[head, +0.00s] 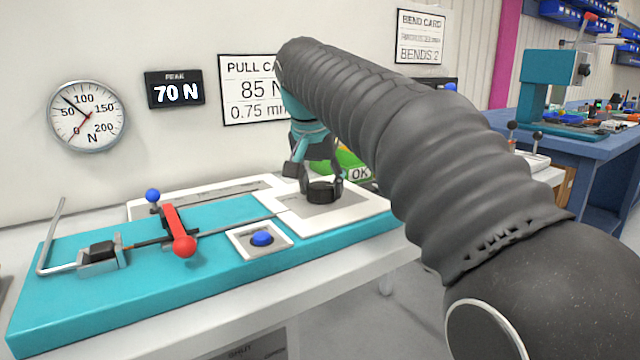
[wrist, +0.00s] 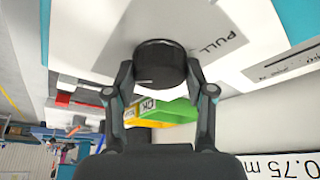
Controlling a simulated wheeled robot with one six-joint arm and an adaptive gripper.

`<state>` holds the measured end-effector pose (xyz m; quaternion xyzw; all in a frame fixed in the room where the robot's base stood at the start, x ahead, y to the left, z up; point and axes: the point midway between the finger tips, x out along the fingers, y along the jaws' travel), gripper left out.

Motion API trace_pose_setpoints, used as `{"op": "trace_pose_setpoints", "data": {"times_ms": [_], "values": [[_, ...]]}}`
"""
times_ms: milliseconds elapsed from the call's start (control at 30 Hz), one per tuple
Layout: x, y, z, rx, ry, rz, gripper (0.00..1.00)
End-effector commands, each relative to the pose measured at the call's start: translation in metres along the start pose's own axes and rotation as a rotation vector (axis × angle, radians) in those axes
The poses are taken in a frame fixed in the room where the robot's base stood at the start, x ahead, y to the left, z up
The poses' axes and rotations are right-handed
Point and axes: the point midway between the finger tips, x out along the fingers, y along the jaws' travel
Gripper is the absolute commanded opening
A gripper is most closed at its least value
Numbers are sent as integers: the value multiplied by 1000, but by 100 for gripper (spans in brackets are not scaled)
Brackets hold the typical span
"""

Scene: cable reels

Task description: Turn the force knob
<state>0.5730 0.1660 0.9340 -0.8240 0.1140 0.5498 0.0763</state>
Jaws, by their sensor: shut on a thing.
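The force knob (head: 321,191) is a short black cylinder on a white plate at the right end of the teal rig (head: 130,290). It also shows in the wrist view (wrist: 159,64), with a thin light line on its side and the word "PULL" on the plate beside it. My gripper (head: 318,183) comes down over the knob from above and is shut on it, one finger on each side, as the wrist view (wrist: 159,88) shows. The peak display (head: 175,90) reads 70 N. The pull card (head: 252,90) reads 85 N and 0.75 mm, partly hidden by my arm.
A round dial gauge (head: 88,116) hangs on the wall. A red-knobbed lever (head: 178,230), a blue button (head: 262,239) and a clamp (head: 100,258) sit on the rig. A green bin (head: 350,162) marked OK stands behind the knob. A blue bench (head: 590,150) is at the right.

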Motion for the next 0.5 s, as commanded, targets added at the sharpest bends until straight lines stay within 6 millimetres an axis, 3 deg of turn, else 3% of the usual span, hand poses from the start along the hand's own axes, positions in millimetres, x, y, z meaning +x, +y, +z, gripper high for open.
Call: {"op": "trace_pose_setpoints", "data": {"times_ms": [167, 200, 267, 500], "values": [[2, 0, 3, -3, -10, 4, 19], [2, 0, 3, -3, -10, 4, 61], [2, 0, 2, -2, -9, 3, 76], [1, 0, 1, -1, -4, 2, 80]]}}
